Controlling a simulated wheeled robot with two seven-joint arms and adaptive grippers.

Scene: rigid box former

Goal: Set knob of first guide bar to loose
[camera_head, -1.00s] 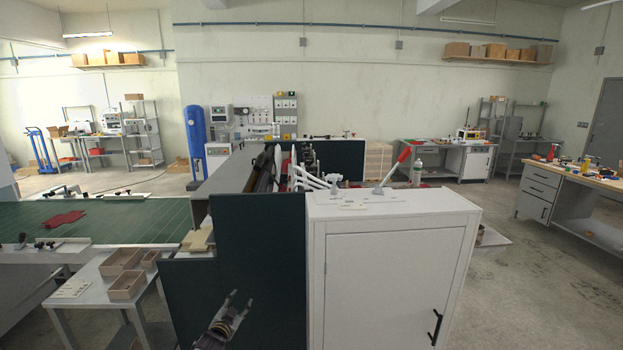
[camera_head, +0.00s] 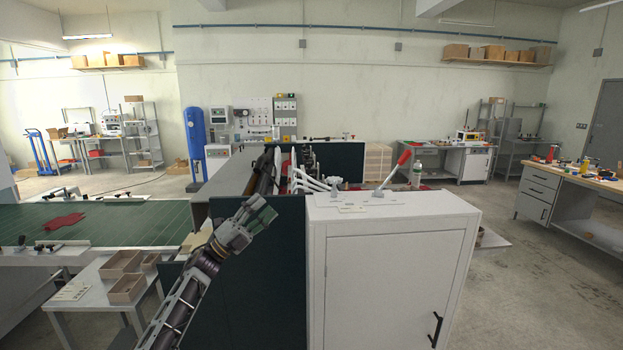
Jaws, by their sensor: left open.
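My left gripper (camera_head: 262,213) is raised in front of the dark green side panel of the machine, near the panel's top edge, and holds nothing that I can see. Its arm comes up from the bottom left. Small dark knobs and fittings (camera_head: 48,245) sit along the near edge of the green feed table at the left. More fittings (camera_head: 66,191) sit on its far edge. I cannot tell which belongs to the first guide bar, nor how its knob is set. My right gripper is not in view.
A white cabinet (camera_head: 390,280) with a red-handled lever (camera_head: 397,167) stands right of the panel. Dark rollers (camera_head: 262,170) lie behind the panel. A small side table holds open boxes (camera_head: 126,288). A red piece (camera_head: 65,221) lies on the green table (camera_head: 120,218).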

